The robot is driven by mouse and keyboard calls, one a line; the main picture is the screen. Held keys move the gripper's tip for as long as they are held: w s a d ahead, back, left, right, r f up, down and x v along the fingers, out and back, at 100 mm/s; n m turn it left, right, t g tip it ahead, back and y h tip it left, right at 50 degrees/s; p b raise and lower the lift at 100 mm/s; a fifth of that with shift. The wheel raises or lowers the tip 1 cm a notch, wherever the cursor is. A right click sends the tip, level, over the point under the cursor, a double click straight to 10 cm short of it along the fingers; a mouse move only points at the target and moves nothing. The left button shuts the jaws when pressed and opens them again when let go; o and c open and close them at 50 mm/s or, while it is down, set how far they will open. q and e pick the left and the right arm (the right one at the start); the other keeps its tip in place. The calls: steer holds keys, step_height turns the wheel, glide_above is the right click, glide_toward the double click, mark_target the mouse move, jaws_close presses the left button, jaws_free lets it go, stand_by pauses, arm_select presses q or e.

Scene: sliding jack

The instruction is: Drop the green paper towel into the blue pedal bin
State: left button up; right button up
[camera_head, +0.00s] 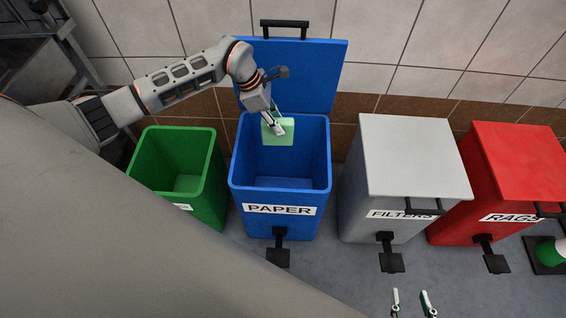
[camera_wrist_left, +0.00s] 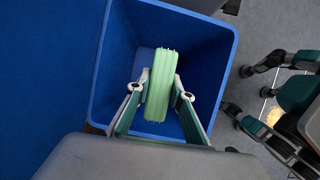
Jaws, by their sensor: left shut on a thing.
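The green paper towel (camera_head: 286,137) is a flat pale-green piece in my left gripper (camera_head: 276,128), held over the open mouth of the blue pedal bin (camera_head: 279,185), which is labelled PAPER. In the left wrist view the towel (camera_wrist_left: 160,85) lies between the fingers of my left gripper (camera_wrist_left: 161,92), with the blue bin's inside (camera_wrist_left: 210,60) behind it. The bin's blue lid (camera_head: 310,75) stands raised at the back. My right gripper (camera_head: 412,302) is at the bottom edge of the head view, its two fingertips apart and nothing visible between them.
A green bin (camera_head: 180,160) stands open to the left. A closed grey FILTERS bin (camera_head: 412,155) and a closed red RAGS bin (camera_head: 520,160) stand to the right. Black pedals stick out in front, including the blue bin's pedal (camera_head: 279,256). A tiled wall is behind.

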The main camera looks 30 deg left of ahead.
arm_select(q)
step_height(320, 180, down, 4)
steer(key=shift+s+d+f+b, duration=0.15)
steer(key=shift+f+b, duration=0.1)
steer(key=shift+b, duration=0.75)
steer(key=shift+f+b, duration=0.35)
steer(key=shift+f, duration=0.3)
steer(key=shift+r, duration=0.1)
arm_select(e)
steer(key=shift+w+a+r, duration=0.2)
steer(key=shift+w+a, duration=0.25)
steer(key=shift+a, duration=0.05)
arm_select(q)
steer(key=o, duration=1.2)
steer(key=shift+c, duration=0.2)
arm_select(e)
steer(key=shift+s+f, duration=0.15)
steer(key=shift+f, duration=0.05)
arm_select(q)
steer(key=v, duration=1.2)
